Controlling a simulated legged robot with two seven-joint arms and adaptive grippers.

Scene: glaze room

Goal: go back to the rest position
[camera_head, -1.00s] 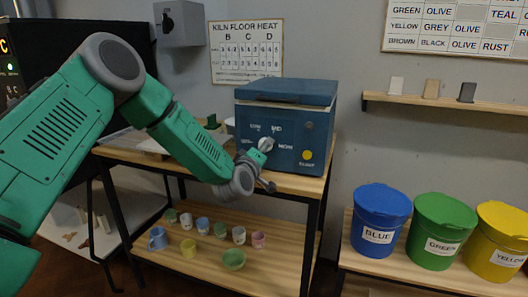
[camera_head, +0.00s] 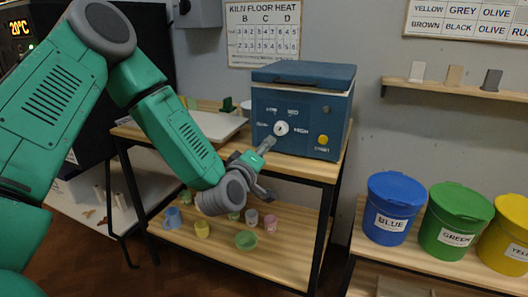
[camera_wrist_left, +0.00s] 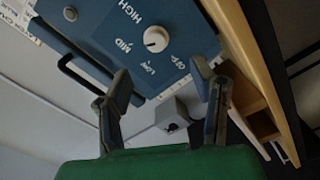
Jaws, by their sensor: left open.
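My left gripper (camera_head: 263,168) is in front of the blue kiln box, low and near its front left corner, at about the wooden table's edge. In the left wrist view its two fingers (camera_wrist_left: 162,90) are apart with nothing between them. The blue box (camera_head: 302,110) stands on the table (camera_head: 322,168) and has a white dial (camera_head: 281,128) and a yellow button (camera_head: 322,140). The dial also shows in the left wrist view (camera_wrist_left: 156,39), beyond the fingertips and apart from them. My right gripper is out of view.
Several small cups and bowls, such as a green bowl (camera_head: 246,240), stand on the lower shelf, partly behind my arm. Blue (camera_head: 390,207), green (camera_head: 452,220) and yellow (camera_head: 508,232) lidded buckets stand at the right. A wall shelf (camera_head: 455,90) holds three small tiles.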

